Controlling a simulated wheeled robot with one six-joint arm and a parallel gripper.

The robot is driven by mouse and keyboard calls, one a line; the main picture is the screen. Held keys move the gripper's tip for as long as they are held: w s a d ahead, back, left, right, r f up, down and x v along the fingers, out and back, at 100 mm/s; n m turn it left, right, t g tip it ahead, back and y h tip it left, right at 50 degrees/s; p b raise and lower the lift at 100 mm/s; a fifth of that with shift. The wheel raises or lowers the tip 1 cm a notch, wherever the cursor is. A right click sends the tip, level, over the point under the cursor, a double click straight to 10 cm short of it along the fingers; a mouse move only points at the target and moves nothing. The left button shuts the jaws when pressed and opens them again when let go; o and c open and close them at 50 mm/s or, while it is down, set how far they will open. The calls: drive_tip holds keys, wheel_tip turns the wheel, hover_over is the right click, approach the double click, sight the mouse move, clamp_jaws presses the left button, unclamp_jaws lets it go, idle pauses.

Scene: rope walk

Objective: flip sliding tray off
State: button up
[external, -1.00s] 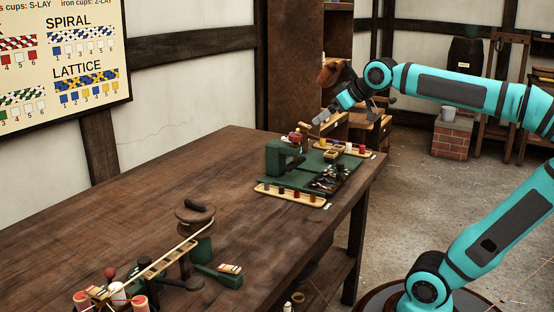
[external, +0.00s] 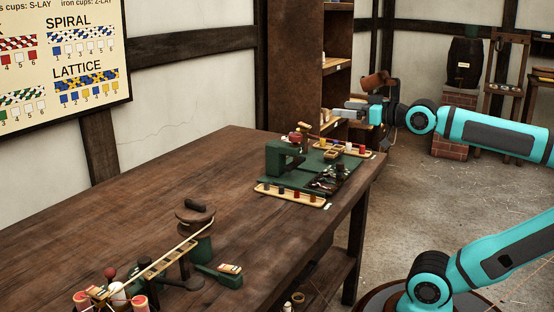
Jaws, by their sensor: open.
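My gripper (external: 343,112) is in front of the shelf cabinet (external: 339,62), beyond the far right end of the workbench. It points left and its jaws are open, with nothing visible in them.
The workbench (external: 130,205) holds a green device (external: 283,158) with trays of cups (external: 291,195), and a rope-laying rig (external: 195,225) nearer the camera. A barrel (external: 464,63) on bricks stands behind my arm. The floor (external: 405,205) right of the bench is clear.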

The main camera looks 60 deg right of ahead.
drive_tip(key=c, duration=1.1)
drive_tip(key=shift+w+d+f+m, duration=0.15)
drive_tip(key=shift+d+m, duration=0.1)
drive_tip(key=shift+m, duration=0.05)
drive_tip(key=c, duration=0.3)
drive_tip(key=d+f+m+g, duration=0.1)
drive_tip(key=m, duration=0.1)
drive_tip(key=w+d+f+m+g+h, duration=0.1)
drive_tip(key=d+f+m, duration=0.1)
drive_tip(key=w+d+f+m+g+h, duration=0.1)
drive_tip(key=d+f+m+g, duration=0.1)
drive_tip(key=m, duration=0.1)
drive_tip(key=shift+w+d, duration=0.15)
drive_tip(key=shift+d, duration=0.1)
clamp_jaws()
drive_tip(key=s+d+f+m+g+y, duration=0.2)
drive_tip(key=s+d+f+m+g, duration=0.1)
drive_tip(key=m, duration=0.8)
drive_tip(key=s+d+f+m+g+y, duration=0.2)
drive_tip(key=d+f+m+g, duration=0.4)
drive_tip(key=d+m, duration=0.4)
drive_tip(key=shift+s+f+m+g, duration=0.35)
drive_tip(key=shift+f+m, duration=0.2)
drive_tip(key=shift+m, duration=0.45)
